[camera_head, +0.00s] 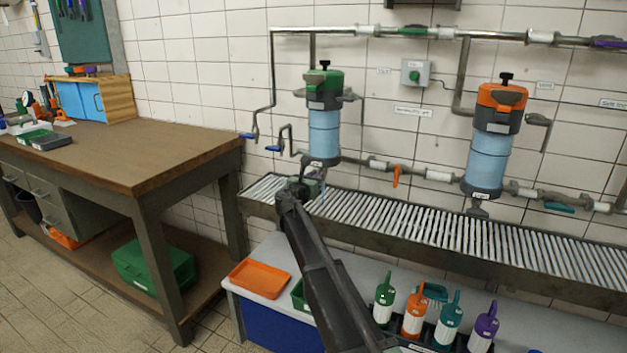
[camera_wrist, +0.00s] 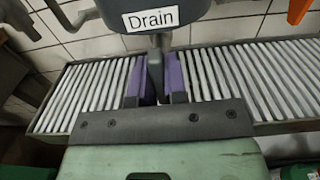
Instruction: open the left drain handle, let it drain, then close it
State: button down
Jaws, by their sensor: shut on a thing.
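The left filter housing (camera_head: 324,132) has a green and grey head and a blue body, and hangs on the wall above a slatted drain grate (camera_head: 420,221). In the wrist view its grey base carries a "Drain" label (camera_wrist: 151,18). The left drain handle (camera_wrist: 155,72), a dark narrow lever, points down below that label. My gripper (camera_wrist: 161,82) is shut on it, with a purple pad on either side. In the head view my gripper (camera_head: 309,184) is just under the left housing, where the handle is mostly hidden. I cannot tell whether water is running.
A second filter housing (camera_head: 492,135) with an orange head hangs to the right. Pipes with an orange valve handle (camera_head: 396,176) run between them. A bench with an orange tray (camera_head: 260,278) and several coloured bottles stands in front. A wooden workbench (camera_head: 110,155) stands left.

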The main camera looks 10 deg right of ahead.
jog(key=c, duration=1.2)
grip_release()
jog(key=v, duration=1)
jog(key=shift+s+a, duration=0.2)
jog(key=shift+s, duration=0.15)
